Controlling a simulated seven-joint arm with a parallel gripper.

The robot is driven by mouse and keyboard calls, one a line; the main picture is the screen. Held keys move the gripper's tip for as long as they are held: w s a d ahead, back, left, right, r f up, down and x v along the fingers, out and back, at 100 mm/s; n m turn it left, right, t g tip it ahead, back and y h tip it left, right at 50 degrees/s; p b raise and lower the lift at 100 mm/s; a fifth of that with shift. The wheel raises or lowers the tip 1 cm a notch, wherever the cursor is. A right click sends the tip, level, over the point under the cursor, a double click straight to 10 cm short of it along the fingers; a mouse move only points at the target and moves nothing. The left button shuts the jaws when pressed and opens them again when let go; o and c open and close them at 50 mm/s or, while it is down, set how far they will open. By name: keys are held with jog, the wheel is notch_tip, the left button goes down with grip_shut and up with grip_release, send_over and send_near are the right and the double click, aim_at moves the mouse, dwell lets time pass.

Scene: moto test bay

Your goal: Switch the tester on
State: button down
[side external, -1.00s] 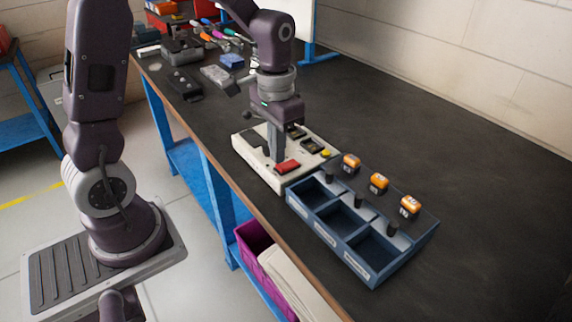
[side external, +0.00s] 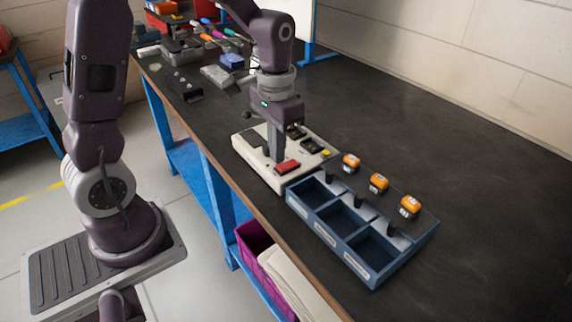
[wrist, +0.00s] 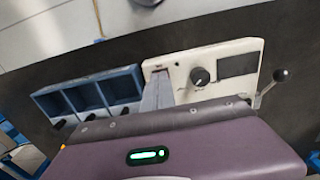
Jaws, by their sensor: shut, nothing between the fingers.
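The tester is a cream box (side external: 259,158) on the dark bench, with a red switch (side external: 287,167), a yellow button (side external: 325,153) and dark recesses on top. In the wrist view the tester (wrist: 219,51) shows a black knob (wrist: 200,76), a dark panel (wrist: 238,65) and a side lever with a black ball (wrist: 281,75). My gripper (side external: 277,158) is shut and empty, pointing down over the tester just beside the red switch. In the wrist view its fingers (wrist: 157,80) hide most of the switch; I cannot tell whether they touch it.
A blue three-compartment tray (side external: 352,248) adjoins the tester's right end. Orange-topped blocks (side external: 379,183) stand along its back. Tools and boxes (side external: 215,72) lie at the bench's far end.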

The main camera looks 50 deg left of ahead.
aim_at(278, 169)
jog(key=shift+f, duration=0.65)
jog(key=shift+f, duration=0.55)
notch_tip(278, 169, up, 6)
jog(key=shift+r, duration=0.55)
